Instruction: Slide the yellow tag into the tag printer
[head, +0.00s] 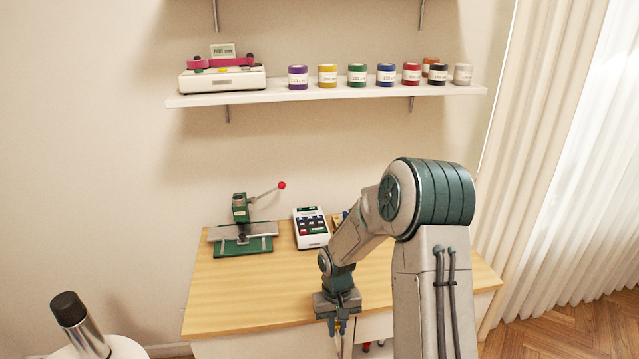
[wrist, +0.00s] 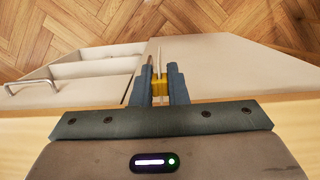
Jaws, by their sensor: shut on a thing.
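My gripper (head: 338,326) points down at the front edge of the wooden desk. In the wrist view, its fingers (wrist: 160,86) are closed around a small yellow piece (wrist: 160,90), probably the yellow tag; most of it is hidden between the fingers. A thin pale strip and a brown strip stick out past the fingertips. A white device with dark, red and green keys (head: 311,229) stands at the back of the desk, far behind my gripper. It may be the tag printer; I cannot tell for certain.
A green press (head: 240,222) with a red-knobbed lever stands at the back left of the desk (head: 235,300). The front left of the desk is clear. Drawer fronts and a handle (wrist: 30,86) lie below the edge.

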